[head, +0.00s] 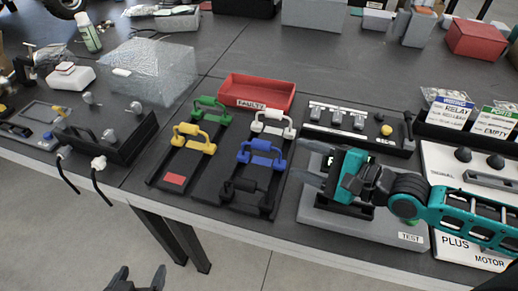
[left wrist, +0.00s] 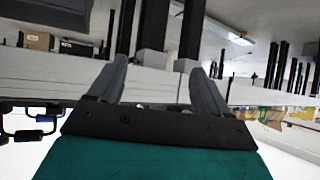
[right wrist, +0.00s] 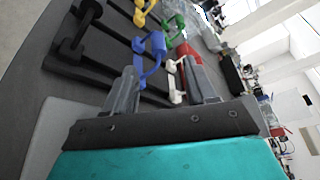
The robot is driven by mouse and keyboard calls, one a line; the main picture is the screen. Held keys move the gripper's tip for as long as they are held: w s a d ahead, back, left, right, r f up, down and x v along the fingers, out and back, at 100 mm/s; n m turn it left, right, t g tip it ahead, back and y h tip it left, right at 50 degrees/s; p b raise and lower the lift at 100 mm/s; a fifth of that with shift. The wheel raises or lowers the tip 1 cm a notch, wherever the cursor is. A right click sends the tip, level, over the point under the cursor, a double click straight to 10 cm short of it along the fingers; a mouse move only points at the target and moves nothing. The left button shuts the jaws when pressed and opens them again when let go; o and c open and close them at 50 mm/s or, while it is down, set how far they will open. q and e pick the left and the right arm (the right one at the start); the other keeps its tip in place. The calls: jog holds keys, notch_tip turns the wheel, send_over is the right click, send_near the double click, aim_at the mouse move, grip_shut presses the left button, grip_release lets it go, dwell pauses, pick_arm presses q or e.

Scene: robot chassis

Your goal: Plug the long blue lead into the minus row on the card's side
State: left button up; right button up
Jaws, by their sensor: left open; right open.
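The blue lead (head: 262,153), a handle-shaped piece, sits on the right black strip of the rack (head: 205,168), between a white lead (head: 273,122) and a black one (head: 247,190). It also shows in the right wrist view (right wrist: 150,44), ahead of the fingers. The left strip bears a green lead (head: 211,108), a yellow lead (head: 194,138) and a red card (head: 174,180) at its near end. My right gripper (head: 308,168) is open and empty, right of the blue lead, over the grey test board. My left gripper (head: 139,276) is open and empty, below the table's front edge. I see no minus marking.
A red tray marked FAULTY (head: 257,92) stands behind the rack. The grey TEST board (head: 370,228) lies right of it, with a black panel with a yellow knob (head: 358,128) behind. A black box with two cables (head: 110,135) stands at left.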

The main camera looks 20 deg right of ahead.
aim_at(270, 148)
jog(key=x, duration=0.6)
jog(key=shift+b, duration=0.4)
jog(key=shift+f+b+x, duration=0.15)
jog(key=shift+b+x, duration=0.1)
jog(key=shift+x, duration=1.05)
jog(key=shift+f+b+x, duration=0.1)
jog(key=shift+b+x, duration=0.15)
jog(key=shift+x, duration=1.05)
jog(key=shift+d, duration=0.1)
jog(key=shift+c, duration=0.3)
grip_shut()
jog(key=shift+r, duration=0.1)
